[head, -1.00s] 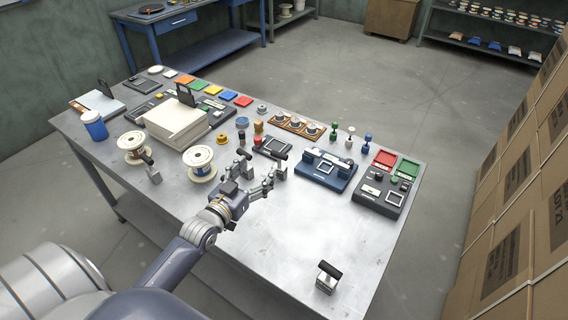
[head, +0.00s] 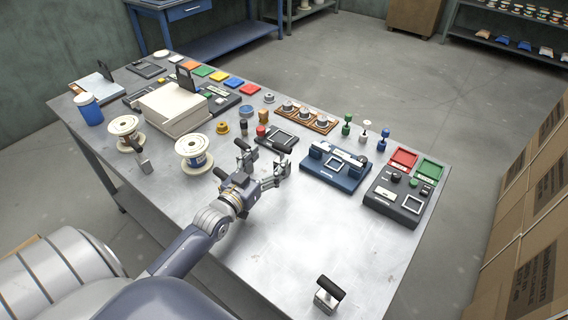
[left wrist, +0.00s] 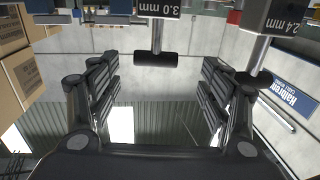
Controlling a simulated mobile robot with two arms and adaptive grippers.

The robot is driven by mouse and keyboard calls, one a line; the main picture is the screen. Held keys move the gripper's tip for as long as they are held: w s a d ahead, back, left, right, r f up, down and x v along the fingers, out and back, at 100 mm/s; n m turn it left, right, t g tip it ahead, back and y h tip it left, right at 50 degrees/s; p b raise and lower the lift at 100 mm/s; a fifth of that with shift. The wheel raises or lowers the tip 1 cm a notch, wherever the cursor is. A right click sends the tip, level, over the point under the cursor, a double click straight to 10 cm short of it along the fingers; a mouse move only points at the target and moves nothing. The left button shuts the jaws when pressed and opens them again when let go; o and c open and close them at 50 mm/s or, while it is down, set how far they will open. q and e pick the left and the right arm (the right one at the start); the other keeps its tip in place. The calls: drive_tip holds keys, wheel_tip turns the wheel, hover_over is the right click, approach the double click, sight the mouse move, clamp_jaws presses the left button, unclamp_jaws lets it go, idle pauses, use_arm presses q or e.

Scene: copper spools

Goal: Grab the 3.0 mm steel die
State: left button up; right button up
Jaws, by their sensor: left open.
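The 3.0 mm steel die shows in the left wrist view, its label and black bar handle (left wrist: 155,58) at top centre, ahead of the gap between my fingers. My left gripper (left wrist: 158,95) is open, with nothing between its fingers. In the head view my left gripper (head: 266,166) is low over the middle of the table, close to two black-handled dies it partly hides. The die labelled 2.4 mm (left wrist: 252,83) is at the right in the wrist view, by the right finger. My right gripper is not in view.
The steel table (head: 300,235) is bare at the front middle. Another black-handled die (head: 328,292) stands near the front edge. A blue fixture (head: 335,170) and a dark fixture (head: 397,197) lie to the right. Two spools (head: 194,153) stand to the left.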

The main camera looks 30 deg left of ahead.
sight(280, 148)
use_arm(q)
drive_tip(key=shift+w+r, duration=0.2)
drive_tip(key=shift+w, duration=0.55)
drive_tip(key=w+p, duration=0.2)
drive_tip(key=w, duration=0.2)
drive_tip(key=shift+w+d, duration=0.15)
drive_tip(key=shift+w, duration=0.6)
clamp_jaws()
drive_tip(key=shift+r, duration=0.15)
